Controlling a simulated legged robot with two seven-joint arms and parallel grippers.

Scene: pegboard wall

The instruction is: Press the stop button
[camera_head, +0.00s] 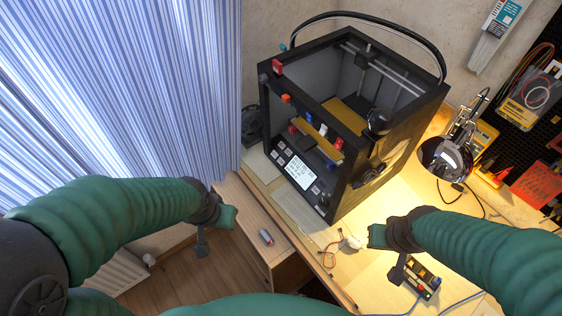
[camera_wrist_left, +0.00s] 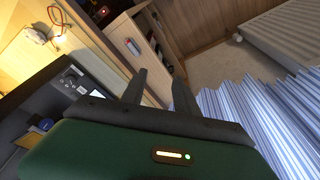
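A black box-shaped 3D printer (camera_head: 340,110) stands on the desk in the middle of the head view. Its front control panel (camera_head: 298,172) has a lit screen with small buttons around it; I cannot tell which is the stop button. The panel shows partly in the left wrist view (camera_wrist_left: 78,82). My left gripper (camera_head: 202,242) is left of and apart from the panel. In the left wrist view its two fingers (camera_wrist_left: 158,92) stand apart with nothing between them. My right gripper (camera_head: 397,270) is over the desk, right of the printer; its opening is unclear.
A blue striped curtain (camera_head: 110,90) hangs at left. A lamp (camera_head: 445,155) and a small circuit device (camera_head: 422,279) are on the desk at right. Loose wires lie near the printer.

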